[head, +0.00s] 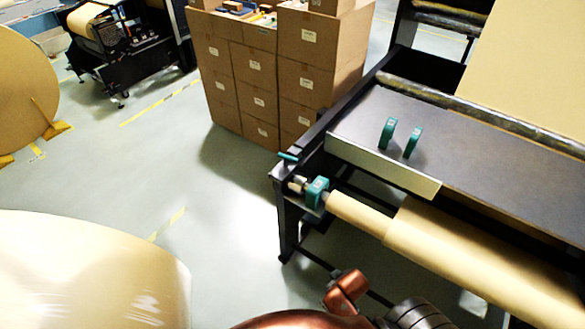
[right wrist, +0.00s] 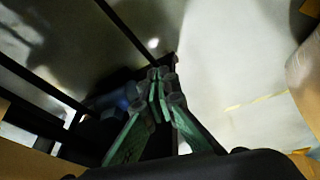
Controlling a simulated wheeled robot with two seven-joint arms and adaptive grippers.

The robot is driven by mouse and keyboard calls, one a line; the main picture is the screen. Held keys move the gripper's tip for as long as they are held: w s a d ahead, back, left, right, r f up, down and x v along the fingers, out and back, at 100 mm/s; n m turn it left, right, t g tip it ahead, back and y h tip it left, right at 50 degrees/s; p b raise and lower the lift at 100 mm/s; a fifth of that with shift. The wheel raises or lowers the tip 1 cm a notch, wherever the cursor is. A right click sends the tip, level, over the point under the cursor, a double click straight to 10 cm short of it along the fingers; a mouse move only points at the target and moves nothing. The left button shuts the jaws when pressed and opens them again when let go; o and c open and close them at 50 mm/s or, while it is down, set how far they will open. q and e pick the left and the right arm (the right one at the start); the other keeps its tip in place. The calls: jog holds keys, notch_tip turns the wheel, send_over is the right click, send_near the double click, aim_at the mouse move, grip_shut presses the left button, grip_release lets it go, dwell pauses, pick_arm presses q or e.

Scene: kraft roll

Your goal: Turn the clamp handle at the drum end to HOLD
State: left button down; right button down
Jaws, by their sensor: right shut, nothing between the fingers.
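The paper drum (head: 465,250) lies along the front of a dark machine frame in the head view. At its left end a teal clamp block (head: 317,191) sits around the shaft. A small teal handle (head: 288,157) sticks out to the left above the clamp. Any HOLD marking is too small to read. My right gripper (right wrist: 160,88) shows in the right wrist view, its green fingers shut and empty, above dark frame bars. It is hidden in the head view, where only part of a copper arm shows at the bottom. My left gripper is not in view.
The machine's dark table (head: 460,145) carries two teal upright pieces (head: 388,133). Stacked cartons (head: 300,75) stand behind the frame's left end. A large kraft roll (head: 90,270) fills the lower left. The floor (head: 225,205) between the roll and frame is clear.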

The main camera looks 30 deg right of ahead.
aim_at(291, 160)
jog(key=w+d+r+n+t+h, duration=0.2)
jog(key=w+d+r+t, duration=0.1)
jog(key=w+r, duration=0.45)
jog(key=w+d+r+n+t+h, duration=0.2)
jog(key=w+d+r+n+t, duration=0.15)
jog(key=w+r, duration=0.45)
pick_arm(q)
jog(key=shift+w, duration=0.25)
pick_arm(e)
jog(key=w+a+r+n+t+y, duration=0.1)
jog(key=w+r+n+t, duration=0.1)
jog(key=w+r+n, duration=0.2)
jog(key=w+a+r+n+t+y, duration=0.1)
jog(key=w+r, duration=0.4)
jog(key=w, duration=0.5)
jog(key=a+n+t, duration=0.1)
jog(key=n+t, duration=0.1)
jog(key=shift+a+n+t, duration=0.25)
jog(key=shift+n+t, duration=0.1)
jog(key=shift+w, duration=0.1)
